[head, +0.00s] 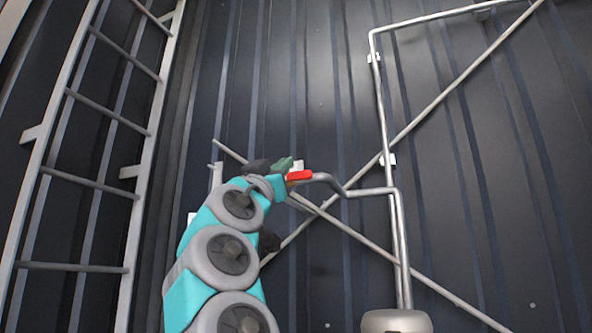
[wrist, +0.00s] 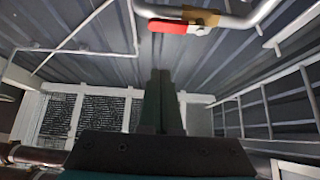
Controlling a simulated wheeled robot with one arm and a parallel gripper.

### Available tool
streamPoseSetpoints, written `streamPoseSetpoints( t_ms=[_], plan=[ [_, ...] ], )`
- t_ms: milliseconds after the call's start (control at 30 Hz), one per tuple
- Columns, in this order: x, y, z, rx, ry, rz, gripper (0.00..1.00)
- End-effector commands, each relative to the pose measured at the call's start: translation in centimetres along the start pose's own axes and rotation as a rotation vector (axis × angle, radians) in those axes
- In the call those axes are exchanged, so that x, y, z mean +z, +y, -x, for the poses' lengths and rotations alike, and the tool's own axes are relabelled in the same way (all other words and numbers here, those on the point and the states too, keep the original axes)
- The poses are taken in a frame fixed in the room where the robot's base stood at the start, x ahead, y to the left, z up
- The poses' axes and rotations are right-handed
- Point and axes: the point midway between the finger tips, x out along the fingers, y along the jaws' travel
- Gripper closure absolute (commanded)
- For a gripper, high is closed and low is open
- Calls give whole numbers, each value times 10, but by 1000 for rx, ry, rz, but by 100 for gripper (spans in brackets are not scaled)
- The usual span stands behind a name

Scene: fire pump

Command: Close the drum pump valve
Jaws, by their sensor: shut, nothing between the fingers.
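The valve is a red lever handle (head: 300,175) on a bent grey pipe (head: 330,183), just right of my gripper in the head view. In the wrist view the red handle (wrist: 168,27) lies level at the top, left of a brass valve body (wrist: 201,17) on the pipe. My gripper (wrist: 161,72) shows there as two dark green fingers pressed together, empty, pointing up below the handle with a visible gap in the picture. In the head view my gripper (head: 287,163) is beside the handle's left end, partly hidden by my arm. I cannot tell whether they touch.
A ribbed dark metal wall (head: 500,150) stands behind. A grey ladder (head: 130,122) is at the left. Diagonal braces (head: 470,72) cross behind the pipework. In the wrist view, louvred panels (wrist: 60,114) are at the lower left and a ladder-like frame (wrist: 270,100) at the right.

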Motion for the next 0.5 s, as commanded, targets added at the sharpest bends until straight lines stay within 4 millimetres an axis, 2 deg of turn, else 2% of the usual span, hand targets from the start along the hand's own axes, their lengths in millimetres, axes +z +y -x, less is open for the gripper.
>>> streamPoseSetpoints(
  t_ms=[267, 500],
  plan=[
    [-2, 0, -6, 1, 0, 1, 100],
    [-3, -1, -38, -1, -4, 2, 100]
  ],
)
